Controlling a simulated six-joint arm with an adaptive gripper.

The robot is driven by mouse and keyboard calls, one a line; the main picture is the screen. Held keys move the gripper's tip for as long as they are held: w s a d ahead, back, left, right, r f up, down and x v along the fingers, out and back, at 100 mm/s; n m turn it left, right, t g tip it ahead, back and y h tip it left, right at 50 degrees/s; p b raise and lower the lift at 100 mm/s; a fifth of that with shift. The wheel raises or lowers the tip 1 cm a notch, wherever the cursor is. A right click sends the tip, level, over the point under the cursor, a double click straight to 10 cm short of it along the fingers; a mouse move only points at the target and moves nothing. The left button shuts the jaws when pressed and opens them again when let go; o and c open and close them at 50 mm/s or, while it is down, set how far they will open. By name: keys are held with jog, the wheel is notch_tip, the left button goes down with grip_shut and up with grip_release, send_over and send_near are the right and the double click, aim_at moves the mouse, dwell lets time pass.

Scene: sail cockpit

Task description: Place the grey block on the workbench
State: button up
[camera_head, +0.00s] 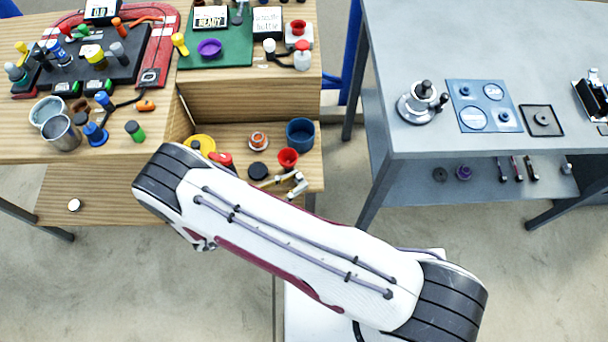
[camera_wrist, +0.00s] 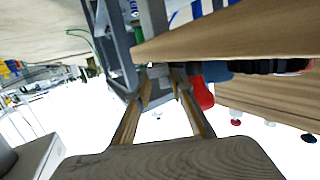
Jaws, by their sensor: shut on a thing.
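My gripper (camera_wrist: 163,80) shows in the wrist view, its two tan fingers reaching up from the broad grey-brown part at the bottom. The fingers are shut on a small grey thing at their tips, which seems to be the grey block (camera_wrist: 158,71); its outline is hard to make out. In the head view my white arm crosses the middle, and gripper and block cannot be made out there. The wooden workbench (camera_head: 225,95) stands at left, with a lower step. In the wrist view a wooden board edge (camera_wrist: 230,38) lies close above the fingertips, to the right.
A red cup (camera_head: 288,157), a blue cup (camera_head: 300,134) and small parts stand on the lower step. Metal cups (camera_head: 62,133) and tools crowd the upper left bench. A grey metal table (camera_head: 400,50) stands at right, with bare space at its back. Floor separates the two.

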aim_at(298, 181)
jog(key=shift+r+x, duration=0.15)
jog(key=shift+x, duration=0.75)
jog(key=shift+r+x, duration=0.1)
jog(key=shift+x, duration=0.75)
jog(key=shift+d, duration=0.1)
jog(key=shift+f, duration=0.2)
jog(key=o, duration=1)
jog(key=shift+o, duration=0.2)
jog(key=shift+v, duration=3.95)
jog(key=shift+o, duration=0.2)
